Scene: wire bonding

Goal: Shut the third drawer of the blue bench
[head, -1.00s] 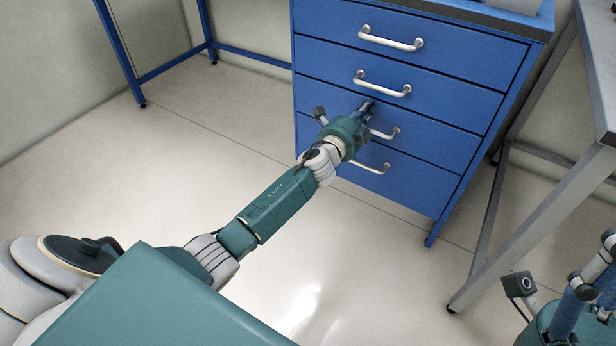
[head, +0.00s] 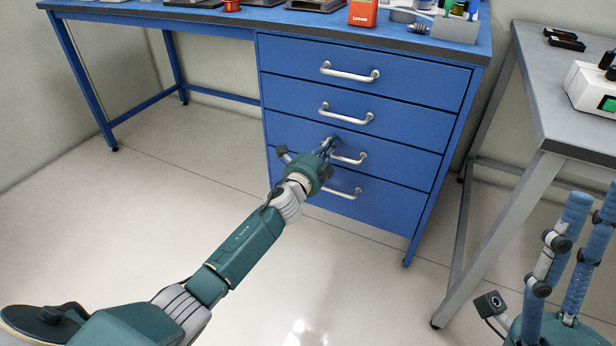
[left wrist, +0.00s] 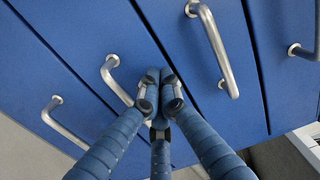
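The blue bench (head: 262,80) has a stack of drawers with silver bar handles. The third drawer (head: 400,163) looks flush, or nearly so, with the others. Its handle (head: 350,159) also shows in the left wrist view (left wrist: 112,80). My left gripper (head: 329,143) is at this drawer's front, beside the handle and not around it. In the left wrist view its fingertips (left wrist: 160,76) are together, empty, against or very near the front by its upper edge. Exact contact is hard to tell. My right gripper (head: 592,195) is at the lower right, fingers apart, empty.
The second drawer's handle (head: 345,115) is just above my left gripper and the fourth drawer's handle (head: 338,191) below it. A grey table (head: 545,100) stands at the right, near my right gripper. The floor (head: 130,220) left of the arm is clear.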

